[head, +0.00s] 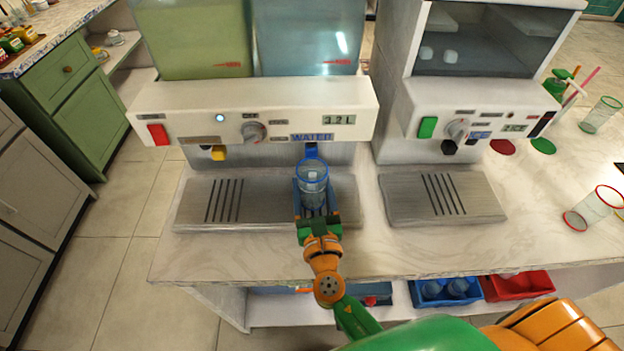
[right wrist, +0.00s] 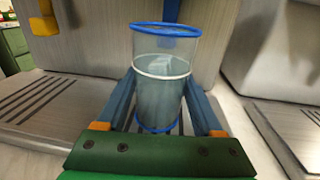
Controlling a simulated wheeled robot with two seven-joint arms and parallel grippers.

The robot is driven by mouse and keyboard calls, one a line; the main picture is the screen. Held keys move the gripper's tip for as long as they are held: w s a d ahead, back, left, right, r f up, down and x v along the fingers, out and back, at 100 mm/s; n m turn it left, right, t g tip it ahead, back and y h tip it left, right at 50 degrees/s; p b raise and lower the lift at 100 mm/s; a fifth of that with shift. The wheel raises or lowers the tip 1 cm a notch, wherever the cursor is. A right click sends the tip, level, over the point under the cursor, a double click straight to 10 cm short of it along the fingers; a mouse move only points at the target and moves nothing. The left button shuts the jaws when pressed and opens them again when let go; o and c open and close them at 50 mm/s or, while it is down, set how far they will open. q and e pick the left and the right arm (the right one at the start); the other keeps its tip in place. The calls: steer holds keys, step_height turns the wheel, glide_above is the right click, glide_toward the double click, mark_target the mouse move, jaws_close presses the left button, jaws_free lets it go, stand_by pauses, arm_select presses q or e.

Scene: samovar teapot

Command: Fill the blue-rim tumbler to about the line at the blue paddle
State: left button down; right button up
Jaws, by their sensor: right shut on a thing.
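The clear blue-rim tumbler (head: 312,186) stands upright under the blue paddle (head: 311,150) of the left dispenser, above its grey drip tray (head: 268,205). My right gripper (head: 314,200) is shut around it from the front, one finger on each side. In the right wrist view the tumbler (right wrist: 163,95) holds clear liquid. Its surface looks close to the white line, with a pale block-like shape near it. The blue paddle (right wrist: 170,10) is just behind the rim; I cannot tell whether they touch. My left gripper is not in view.
The left dispenser (head: 250,110) shows a "WATER" label and a 3.2 L display. A yellow paddle (head: 218,153) is to its left. A second dispenser (head: 470,110) stands to the right.

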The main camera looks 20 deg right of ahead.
steer(key=shift+s+a, duration=0.15)
steer(key=shift+s, duration=0.3)
stand_by(0.5)
steer(key=s, duration=0.2)
steer(key=s+a, duration=0.1)
steer(key=s, duration=0.2)
steer(key=s+a+b, duration=0.1)
steer(key=s, duration=0.2)
steer(key=shift+s+a, duration=0.2)
steer(key=shift+s, duration=0.05)
steer(key=shift+s+a, duration=0.2)
steer(key=shift+s, duration=0.4)
